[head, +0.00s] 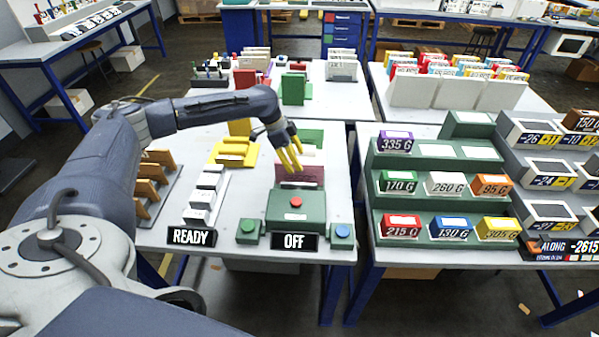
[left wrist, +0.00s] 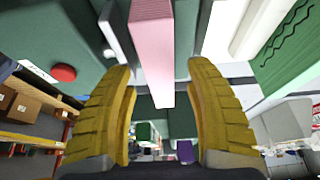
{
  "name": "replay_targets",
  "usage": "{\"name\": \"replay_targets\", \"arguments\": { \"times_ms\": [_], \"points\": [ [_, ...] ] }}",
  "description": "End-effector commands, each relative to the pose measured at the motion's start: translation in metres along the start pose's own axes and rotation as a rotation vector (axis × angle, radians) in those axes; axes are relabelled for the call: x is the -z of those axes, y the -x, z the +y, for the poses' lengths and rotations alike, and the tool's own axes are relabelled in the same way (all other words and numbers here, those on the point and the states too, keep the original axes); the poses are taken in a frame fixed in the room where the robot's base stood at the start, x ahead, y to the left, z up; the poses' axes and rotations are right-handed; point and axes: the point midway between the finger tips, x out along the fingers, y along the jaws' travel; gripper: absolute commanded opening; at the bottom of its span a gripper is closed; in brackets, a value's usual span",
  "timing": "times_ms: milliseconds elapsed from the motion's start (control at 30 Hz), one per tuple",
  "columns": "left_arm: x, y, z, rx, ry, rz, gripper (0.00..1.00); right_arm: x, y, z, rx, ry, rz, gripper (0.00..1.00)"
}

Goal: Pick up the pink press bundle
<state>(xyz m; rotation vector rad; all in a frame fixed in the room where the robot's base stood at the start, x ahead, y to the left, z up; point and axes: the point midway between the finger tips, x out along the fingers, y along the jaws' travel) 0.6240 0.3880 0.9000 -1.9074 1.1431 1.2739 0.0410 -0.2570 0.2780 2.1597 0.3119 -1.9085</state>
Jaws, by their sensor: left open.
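The pink press bundle (left wrist: 152,45) shows in the left wrist view as a long pale pink block, in line with the gap between my left fingers. In the head view, a dull pink piece (head: 308,175) lies just behind the green press (head: 296,207) with a red button; whether it is the same bundle is hard to tell. My left gripper (head: 290,158) points down over this spot, its yellow fingers open. In the left wrist view, the fingers stand apart on either side of the pink block, and I see no clear contact. My right gripper is not in view.
A READY sign (head: 191,236) and an OFF sign (head: 295,242) stand at the table's front edge. White blocks (head: 205,190) and a yellow stack (head: 235,152) lie left of the gripper. A green stand with weight boxes (head: 398,226) is on the right table.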

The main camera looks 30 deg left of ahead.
Motion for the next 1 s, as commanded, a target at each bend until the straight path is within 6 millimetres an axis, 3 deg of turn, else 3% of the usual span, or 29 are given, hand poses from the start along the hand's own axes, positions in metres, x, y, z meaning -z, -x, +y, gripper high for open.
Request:
{"name": "replay_targets", "arguments": {
  "times_ms": [300, 633, 1000],
  "points": [
    [0.000, -0.033, 0.000, -0.001, 0.001, 0.000, 0.54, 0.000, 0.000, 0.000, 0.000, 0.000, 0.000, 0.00],
    [0.000, -0.036, 0.000, 0.000, 0.000, 0.000, 0.55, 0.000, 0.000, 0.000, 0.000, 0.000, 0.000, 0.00],
    [0.000, -0.035, 0.000, 0.000, 0.000, 0.000, 0.12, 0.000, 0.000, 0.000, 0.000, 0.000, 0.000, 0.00]
  ]
}}
